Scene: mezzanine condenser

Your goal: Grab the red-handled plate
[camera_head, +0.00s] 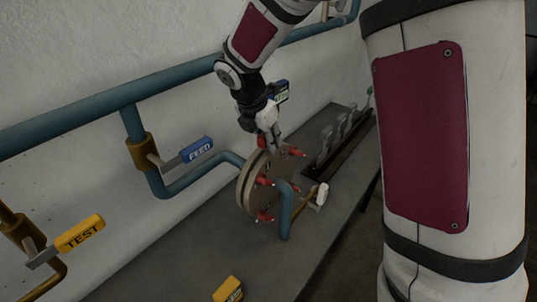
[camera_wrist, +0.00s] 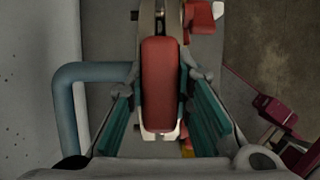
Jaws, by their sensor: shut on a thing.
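The red-handled plate (camera_head: 247,188) is one of the round tan discs standing upright, face to face, at the pipe above the grey bench. Its red handle (camera_wrist: 160,85) fills the middle of the wrist view, between the teal finger pads. My gripper (camera_head: 269,142) is at the top of the discs, shut on this handle. In the wrist view my gripper (camera_wrist: 162,92) has one finger on each side of it. The plate seems to be between or against the other disc; the fingers and discs hide how deep it sits.
Several red clamp knobs (camera_head: 265,216) surround the discs. A blue pipe (camera_head: 286,215) rises in front of them. A blue FEED lever (camera_head: 197,150) and a yellow TEST lever (camera_head: 79,234) are at the left wall. A yellow tag (camera_head: 228,290) lies near the front. Grey levers (camera_head: 343,130) stand behind.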

